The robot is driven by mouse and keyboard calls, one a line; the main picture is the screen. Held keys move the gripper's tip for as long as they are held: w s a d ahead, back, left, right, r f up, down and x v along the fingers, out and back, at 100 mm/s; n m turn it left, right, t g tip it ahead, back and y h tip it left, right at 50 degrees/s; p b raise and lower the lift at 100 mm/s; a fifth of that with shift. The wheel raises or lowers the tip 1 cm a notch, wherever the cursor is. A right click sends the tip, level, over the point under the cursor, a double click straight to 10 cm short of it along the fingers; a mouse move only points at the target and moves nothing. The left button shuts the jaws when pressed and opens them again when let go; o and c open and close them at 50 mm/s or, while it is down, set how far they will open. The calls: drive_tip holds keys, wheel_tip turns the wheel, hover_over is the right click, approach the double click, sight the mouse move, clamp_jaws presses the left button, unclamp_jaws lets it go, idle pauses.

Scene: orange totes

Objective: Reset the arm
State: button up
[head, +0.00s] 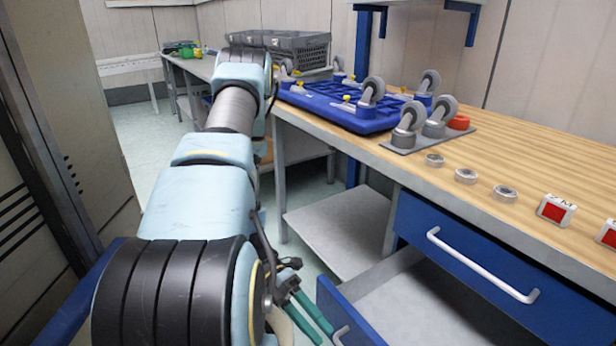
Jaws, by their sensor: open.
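My arm stretches from the bottom left up toward the workbench's left end, then bends. My gripper (318,328) shows low in the middle, partly hidden behind a thick arm link. Its dark mechanism and green fingers point down and to the right, beside the open drawer (345,318). The fingers are apart and I see nothing held between them.
The wooden workbench (540,170) carries a blue wheeled base (335,108), grey casters (440,112), metal rings (466,176) and red-and-white boxes (556,209). A grey crate (290,50) stands behind. A tall cabinet (70,120) is close on the left. Floor shows between.

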drive_tip(key=w+a+r+m+t+y+p, duration=0.2)
drive_tip(key=w+r+m+t+y, duration=0.1)
drive_tip(key=r+m, duration=0.6)
drive_tip(key=w+a+r+m+t+y+p, duration=0.2)
drive_tip(key=w+a+r+m+t+y, duration=0.1)
drive_tip(key=r+m, duration=0.7)
drive_tip(key=w+a+r+m+t+y+p, duration=0.3)
drive_tip(key=w+r+m+t, duration=0.2)
drive_tip(key=r+m, duration=0.4)
drive_tip(key=w+m, duration=0.1)
drive_tip(key=m, duration=0.1)
drive_tip(key=shift+w+a+r+m+t+y, duration=0.2)
drive_tip(key=shift+w+m+t+y, duration=0.1)
drive_tip(key=shift+w+m+y, duration=0.1)
